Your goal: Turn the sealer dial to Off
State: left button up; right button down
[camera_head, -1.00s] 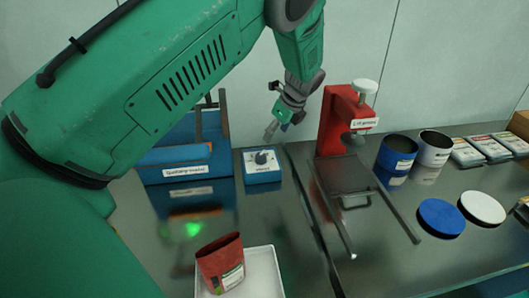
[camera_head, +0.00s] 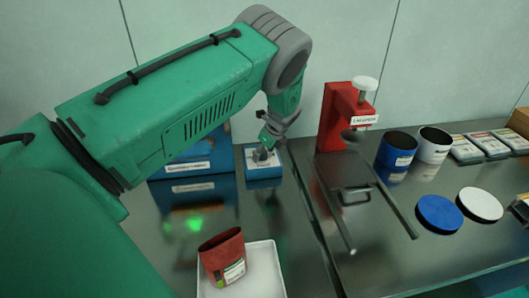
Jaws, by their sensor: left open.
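The sealer's dial box (camera_head: 265,171) is a small blue box with a white top, on the metal table left of the red stand. Its dark dial knob is largely hidden by my left gripper (camera_head: 262,156). That gripper is open and points down, with its fingers at the knob. I cannot tell whether they touch it, or which setting the dial shows. The blue sealer (camera_head: 218,155) is beside the box on the left, mostly behind my left arm. My right gripper is not in view.
A red stand (camera_head: 329,122) with a white knob is right of the dial box. A white tray (camera_head: 272,268) holds a red pouch (camera_head: 223,258) in front. Blue (camera_head: 396,150) and white (camera_head: 432,147) cans and two lids are at the right.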

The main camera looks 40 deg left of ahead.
pick_arm(q)
jog(key=shift+a+f, duration=0.15)
jog(key=shift+a, duration=0.35)
jog(key=c, duration=1.1)
jog(key=shift+s, duration=0.1)
jog(key=shift+c, duration=0.2)
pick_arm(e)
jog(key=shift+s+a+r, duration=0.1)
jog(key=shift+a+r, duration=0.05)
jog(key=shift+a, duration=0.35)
pick_arm(q)
jog(key=shift+d, duration=0.15)
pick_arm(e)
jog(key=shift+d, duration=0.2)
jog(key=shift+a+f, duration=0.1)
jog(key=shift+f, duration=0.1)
